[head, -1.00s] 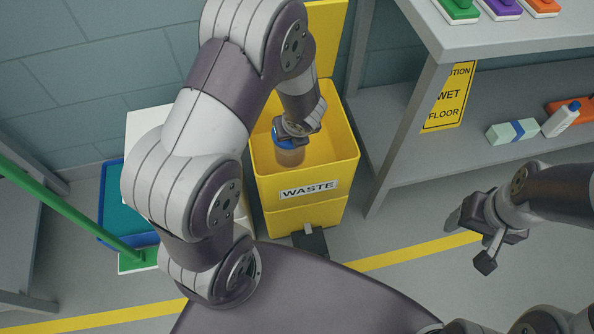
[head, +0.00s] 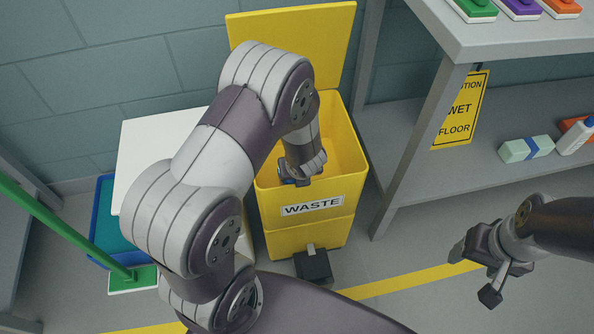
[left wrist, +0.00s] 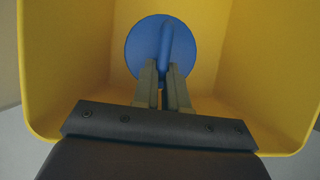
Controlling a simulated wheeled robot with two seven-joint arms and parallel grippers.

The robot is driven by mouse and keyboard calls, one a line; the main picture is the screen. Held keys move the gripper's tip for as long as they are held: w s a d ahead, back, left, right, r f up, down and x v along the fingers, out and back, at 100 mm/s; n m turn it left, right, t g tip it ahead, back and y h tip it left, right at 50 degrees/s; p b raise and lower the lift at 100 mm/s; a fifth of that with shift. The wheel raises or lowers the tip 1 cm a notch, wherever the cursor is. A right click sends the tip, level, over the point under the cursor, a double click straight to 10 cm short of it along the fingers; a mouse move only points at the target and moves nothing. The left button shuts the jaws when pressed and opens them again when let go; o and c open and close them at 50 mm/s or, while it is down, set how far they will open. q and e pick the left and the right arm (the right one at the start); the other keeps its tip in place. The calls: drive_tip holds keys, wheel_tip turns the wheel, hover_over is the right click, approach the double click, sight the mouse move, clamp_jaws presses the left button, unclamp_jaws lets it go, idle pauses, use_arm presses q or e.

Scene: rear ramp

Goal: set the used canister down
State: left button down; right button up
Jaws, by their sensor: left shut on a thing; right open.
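The yellow waste bin (head: 268,212) stands open in the head view, its lid (head: 300,35) raised at the back. My left gripper (head: 300,180) reaches down inside the bin, near its front wall. In the left wrist view my left gripper (left wrist: 162,88) is shut on the canister (left wrist: 142,50), of which only the round blue top with its raised ridge shows. The yellow bin walls (left wrist: 65,60) surround it there. The canister's body and its distance from the bin floor are hidden. My right gripper (head: 475,277) is open and empty at the right, over the floor.
A grey shelf unit (head: 405,130) stands right of the bin, with coloured items on top and bottles below. A green-handled tool (head: 65,228) and a blue tub (head: 105,220) are at the left. A black pedal (head: 314,265) sits before the bin.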

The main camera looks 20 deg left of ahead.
use_arm(q)
drive_tip(key=shift+f+b, duration=0.4)
drive_tip(key=shift+f, duration=0.15)
drive_tip(key=shift+s+b, duration=0.1)
drive_tip(key=shift+b, duration=0.2)
drive_tip(key=c, duration=1.2)
unclamp_jaws()
drive_tip(key=shift+s+f, duration=0.15)
drive_tip(key=shift+o, duration=0.2)
wheel_tip(320, 180, up, 2)
drive_tip(key=shift+d+r+p, duration=0.1)
drive_tip(key=shift+d+p, duration=0.05)
drive_tip(key=shift+p, duration=1.05)
drive_tip(key=p+v, duration=0.5)
drive_tip(key=v, duration=0.6)
drive_tip(key=s+r+n+g+h, duration=0.1)
drive_tip(key=s+r+n, duration=0.3)
drive_tip(key=n, duration=1)
drive_tip(key=s+d+r+n+g+h, duration=0.1)
drive_tip(key=r+n, duration=0.4)
drive_tip(key=n, duration=0.9)
drive_tip(key=s+g+h, duration=0.1)
drive_tip(key=s, duration=0.1)
drive_tip(key=shift+s+n, duration=0.3)
drive_tip(key=shift+s, duration=0.1)
